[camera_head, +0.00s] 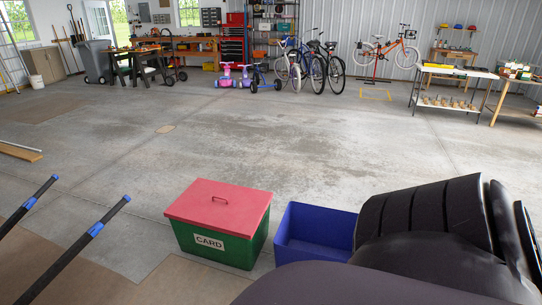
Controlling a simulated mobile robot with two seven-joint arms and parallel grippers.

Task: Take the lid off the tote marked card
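A green tote (217,244) with a white label reading CARD (209,242) stands on the floor in the lower middle of the head view. The lid looks seated on the rim. Neither of my grippers shows in this view.
An open blue bin (316,231) stands right of the tote. A large dark, ridged shape (430,225) fills the lower right. Two black bars with blue bands (70,246) rise at the lower left. Concrete floor (215,130) beyond the tote is clear up to the bikes (310,68).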

